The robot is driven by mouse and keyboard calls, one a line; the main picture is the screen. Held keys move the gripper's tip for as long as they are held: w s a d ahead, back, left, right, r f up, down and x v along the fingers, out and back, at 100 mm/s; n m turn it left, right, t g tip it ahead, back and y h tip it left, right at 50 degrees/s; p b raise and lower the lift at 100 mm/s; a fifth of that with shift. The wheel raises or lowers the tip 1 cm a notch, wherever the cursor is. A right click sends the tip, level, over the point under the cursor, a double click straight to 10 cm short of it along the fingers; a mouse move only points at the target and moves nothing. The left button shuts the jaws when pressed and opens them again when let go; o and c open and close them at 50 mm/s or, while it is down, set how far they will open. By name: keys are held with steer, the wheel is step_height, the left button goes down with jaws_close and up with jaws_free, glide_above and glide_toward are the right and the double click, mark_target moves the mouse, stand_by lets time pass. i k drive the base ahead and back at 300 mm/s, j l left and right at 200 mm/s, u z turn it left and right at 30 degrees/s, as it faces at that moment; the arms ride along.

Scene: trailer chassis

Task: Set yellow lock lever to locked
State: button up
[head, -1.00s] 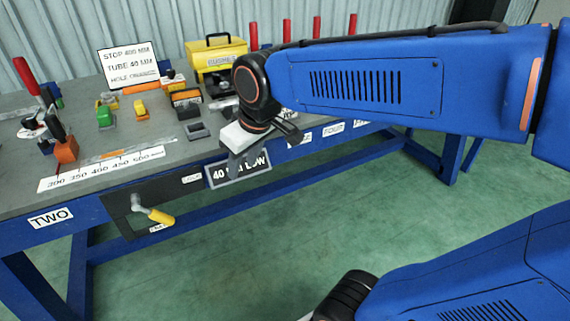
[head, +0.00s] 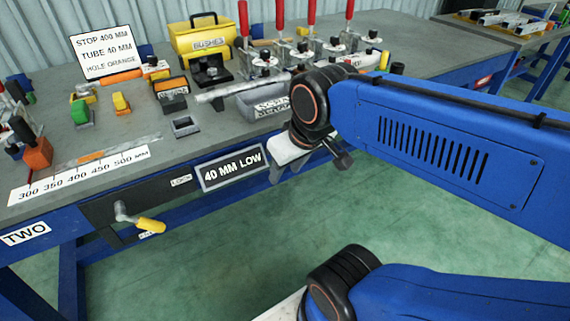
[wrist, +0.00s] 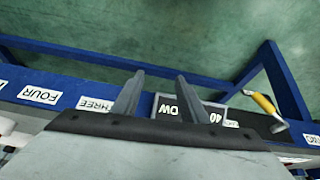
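The yellow lock lever (head: 151,225) is on a dark plate on the front of the blue bench. Its grey crank end (head: 122,212) is at the left, and its yellow grip points right and slightly down. A LOCK label (head: 181,180) is above and right of it; another label below is partly hidden by the grip. The lever also shows at the right of the wrist view (wrist: 267,104). My gripper (head: 274,176) is in front of the bench edge, well right of the lever. In the wrist view its two fingers (wrist: 158,90) are apart with nothing between them.
The bench top (head: 150,185) holds a ruler strip, small coloured blocks, a yellow box (head: 207,38) and red-handled clamps.

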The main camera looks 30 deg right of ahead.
mark_target(141, 222)
steer(key=k+z, duration=0.25)
steer(key=k, duration=0.25)
steer(key=k+l+z, duration=0.1)
steer(key=k+z, duration=0.15)
steer(key=k, duration=0.25)
